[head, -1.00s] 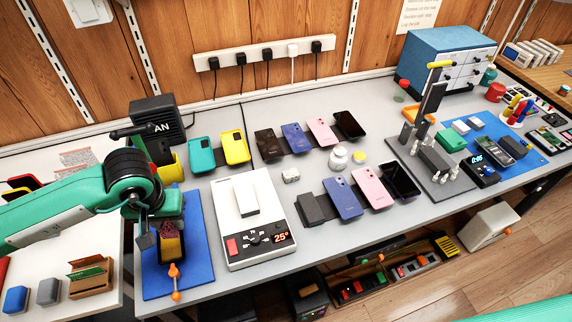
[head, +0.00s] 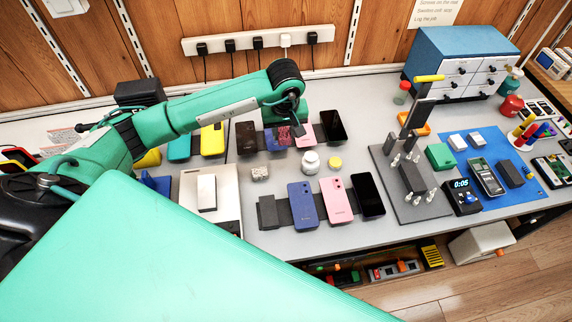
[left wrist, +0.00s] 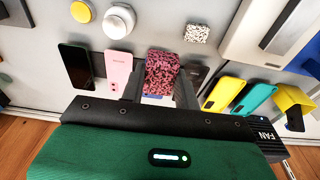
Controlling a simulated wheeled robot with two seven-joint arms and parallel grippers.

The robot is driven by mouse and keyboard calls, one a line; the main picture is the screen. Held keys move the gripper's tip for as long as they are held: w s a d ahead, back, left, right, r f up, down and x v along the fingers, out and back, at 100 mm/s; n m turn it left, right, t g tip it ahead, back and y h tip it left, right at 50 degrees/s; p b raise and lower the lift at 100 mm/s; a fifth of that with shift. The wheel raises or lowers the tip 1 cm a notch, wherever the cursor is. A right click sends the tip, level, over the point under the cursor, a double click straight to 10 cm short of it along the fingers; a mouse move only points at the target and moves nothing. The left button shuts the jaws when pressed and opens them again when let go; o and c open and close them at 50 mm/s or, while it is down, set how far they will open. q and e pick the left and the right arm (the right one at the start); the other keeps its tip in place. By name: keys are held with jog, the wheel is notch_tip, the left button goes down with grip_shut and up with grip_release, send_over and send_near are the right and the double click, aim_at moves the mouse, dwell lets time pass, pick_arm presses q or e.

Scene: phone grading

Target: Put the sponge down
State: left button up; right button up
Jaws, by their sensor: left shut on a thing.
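My left gripper (head: 296,129) is over the back row of phones in the head view. In the left wrist view it (left wrist: 159,82) is shut on a pink-and-black speckled sponge (left wrist: 161,70). I cannot tell whether the sponge touches the blue phone. My right gripper is out of view.
A front row holds a blue phone (head: 303,204), a pink phone (head: 337,201) and a black phone (head: 368,195). A white jar (head: 310,162), a yellow lid (head: 335,162) and a speckled block (head: 260,174) stand between the rows. A stand (head: 412,185) is at right.

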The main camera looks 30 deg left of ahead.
aim_at(284, 172)
pick_arm(q)
notch_tip(284, 172, down, 17)
jog(key=p, duration=0.3)
jog(key=shift+p, duration=0.3)
jog(key=shift+f+b, duration=0.2)
jog(key=shift+b, duration=0.1)
jog(key=o, duration=0.9)
jog(key=shift+r, duration=0.1)
